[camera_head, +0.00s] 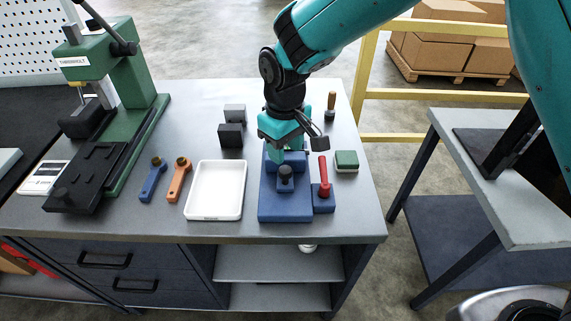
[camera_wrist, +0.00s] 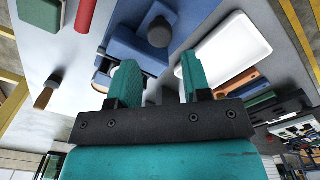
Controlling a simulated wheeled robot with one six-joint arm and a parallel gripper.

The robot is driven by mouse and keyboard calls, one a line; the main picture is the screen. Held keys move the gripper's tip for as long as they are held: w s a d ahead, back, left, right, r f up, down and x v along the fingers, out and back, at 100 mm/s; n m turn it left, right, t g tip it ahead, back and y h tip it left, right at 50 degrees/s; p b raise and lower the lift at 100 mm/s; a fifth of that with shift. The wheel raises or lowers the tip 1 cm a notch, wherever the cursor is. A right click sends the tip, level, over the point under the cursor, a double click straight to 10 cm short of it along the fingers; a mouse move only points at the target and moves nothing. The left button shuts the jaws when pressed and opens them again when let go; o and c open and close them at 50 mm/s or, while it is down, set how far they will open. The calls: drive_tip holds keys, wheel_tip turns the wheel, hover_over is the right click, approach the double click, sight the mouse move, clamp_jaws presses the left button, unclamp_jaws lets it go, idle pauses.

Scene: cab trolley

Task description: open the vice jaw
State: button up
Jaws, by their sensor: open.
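The blue vice (camera_head: 285,212) sits on the grey bench, right of the white tray. A dark round knob (camera_head: 285,176) stands on its smaller blue block. A red lever (camera_head: 324,180) stands on a blue block at the vice's right side. My gripper (camera_head: 284,152) is above the back of the vice and hides part of it. In the wrist view the two teal fingers (camera_wrist: 156,80) are apart with nothing between them. There the blue vice (camera_wrist: 130,42) and its dark knob (camera_wrist: 160,32) lie beyond the fingers, and the red lever (camera_wrist: 86,14) is at upper left.
Dark blocks (camera_head: 231,136) stand behind the tray. A green block (camera_head: 346,161) and a wooden-handled tool (camera_head: 331,103) are at right. A green press (camera_head: 120,90) fills the left.

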sight(285, 170)
wheel_tip(285, 170, down, 7)
drive_tip(key=shift+r+p, duration=0.2)
drive_tip(key=shift+p, duration=0.3)
drive_tip(key=shift+c, duration=0.2)
